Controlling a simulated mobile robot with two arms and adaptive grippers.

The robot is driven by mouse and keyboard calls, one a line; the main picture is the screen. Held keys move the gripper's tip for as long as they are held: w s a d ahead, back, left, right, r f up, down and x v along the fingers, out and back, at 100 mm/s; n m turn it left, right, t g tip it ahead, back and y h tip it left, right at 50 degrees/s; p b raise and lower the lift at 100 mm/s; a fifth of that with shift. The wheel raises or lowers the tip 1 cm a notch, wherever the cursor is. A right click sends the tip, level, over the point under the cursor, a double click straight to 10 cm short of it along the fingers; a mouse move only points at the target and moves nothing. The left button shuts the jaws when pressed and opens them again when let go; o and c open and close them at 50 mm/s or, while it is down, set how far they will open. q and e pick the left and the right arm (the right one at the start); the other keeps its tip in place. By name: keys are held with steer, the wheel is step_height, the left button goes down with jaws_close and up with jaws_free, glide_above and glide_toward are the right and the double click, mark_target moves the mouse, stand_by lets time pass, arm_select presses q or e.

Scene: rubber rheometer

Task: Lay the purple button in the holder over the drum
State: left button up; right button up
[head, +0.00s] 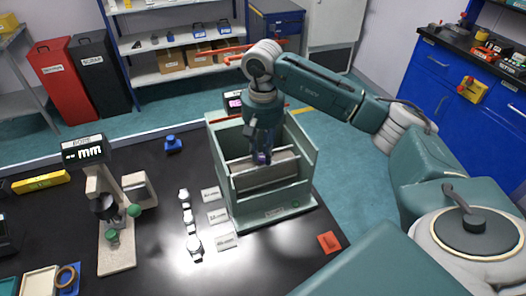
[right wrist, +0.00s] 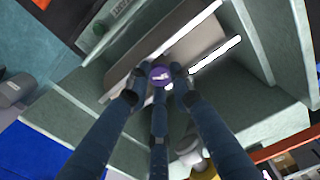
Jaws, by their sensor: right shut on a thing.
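The purple button (right wrist: 160,75) is between the fingertips of my right gripper (right wrist: 156,82) in the right wrist view. In the head view my right gripper (head: 262,152) points down into the open green machine housing (head: 228,180), shut on the button, which shows as a small purple spot (head: 262,158). The grey drum (head: 268,176) lies inside the housing, below the gripper; it also shows in the right wrist view (right wrist: 197,38). I cannot make out the holder, and cannot tell whether the button touches anything. My left gripper is not in view.
The housing's green side walls stand close around my right gripper. On the black bench to its left are label cards (head: 217,216), several small silver pieces (head: 194,246) and a gauge stand (head: 115,225). An orange square (head: 329,242) lies at the right front.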

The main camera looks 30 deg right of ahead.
steer(key=shift+f, duration=0.2)
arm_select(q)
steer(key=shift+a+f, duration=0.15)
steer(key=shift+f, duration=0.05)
arm_select(e)
steer(key=shift+s, duration=0.1)
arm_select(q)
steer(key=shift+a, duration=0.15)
arm_select(e)
steer(key=o, duration=0.8)
steer(key=shift+r+p, duration=0.25)
steer(key=shift+p, duration=0.05)
steer(key=shift+r+p, duration=0.45)
steer(key=shift+p, duration=0.05)
steer(key=r+b, duration=0.3)
steer(key=r, duration=0.4)
steer(key=shift+w, duration=0.2)
arm_select(q)
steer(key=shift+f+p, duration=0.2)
steer(key=shift+p, duration=0.2)
arm_select(e)
step_height(320, 180, up, 5)
glide_above(263, 157)
